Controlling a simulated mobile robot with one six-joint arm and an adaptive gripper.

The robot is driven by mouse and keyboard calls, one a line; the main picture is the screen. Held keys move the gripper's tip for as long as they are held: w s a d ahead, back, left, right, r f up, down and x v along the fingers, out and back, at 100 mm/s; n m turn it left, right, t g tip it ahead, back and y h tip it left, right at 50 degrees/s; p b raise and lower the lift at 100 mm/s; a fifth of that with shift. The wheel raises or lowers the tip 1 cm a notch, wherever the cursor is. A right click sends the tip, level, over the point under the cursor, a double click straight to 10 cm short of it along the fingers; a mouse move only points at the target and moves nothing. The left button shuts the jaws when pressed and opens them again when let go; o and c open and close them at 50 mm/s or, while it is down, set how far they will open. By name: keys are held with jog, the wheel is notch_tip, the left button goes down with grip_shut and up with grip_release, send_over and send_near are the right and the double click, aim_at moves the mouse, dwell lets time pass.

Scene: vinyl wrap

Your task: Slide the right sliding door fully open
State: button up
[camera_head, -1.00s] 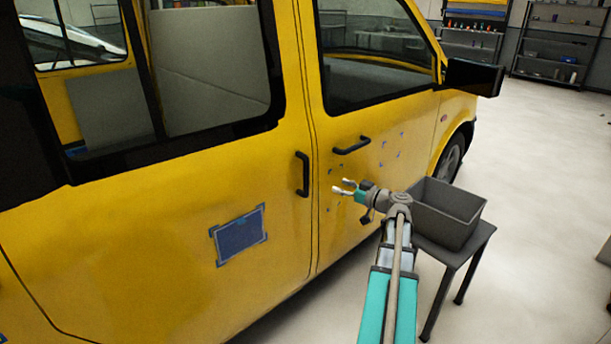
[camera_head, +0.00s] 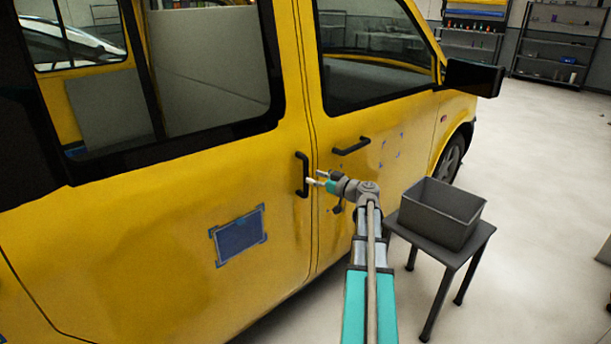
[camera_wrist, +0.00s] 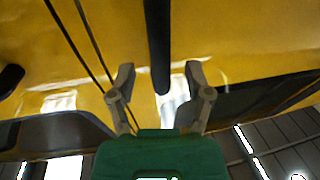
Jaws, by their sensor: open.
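The yellow sliding door (camera_head: 150,230) of the van fills the left and middle of the head view. It stands shut, its front edge at the seam beside the front door. Its black vertical handle (camera_head: 303,175) is near that edge. My gripper (camera_head: 313,180) is open at the handle, its fingertips just to the right of it or beside it. In the wrist view, the dark handle bar (camera_wrist: 158,45) lies between the two spread fingers of my gripper (camera_wrist: 160,75), with gaps on both sides. I cannot tell whether a finger touches it.
The front door's black handle (camera_head: 351,146) is just right of the seam. A blue taped patch (camera_head: 240,236) is on the sliding door. A grey bin (camera_head: 441,212) stands on a small dark table (camera_head: 455,255) right of my arm. The floor at far right is clear.

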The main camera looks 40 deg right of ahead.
aim_at(308, 175)
jog(key=shift+x, duration=1.95)
jog(key=shift+c, duration=0.2)
grip_shut()
jog(key=shift+a, duration=0.1)
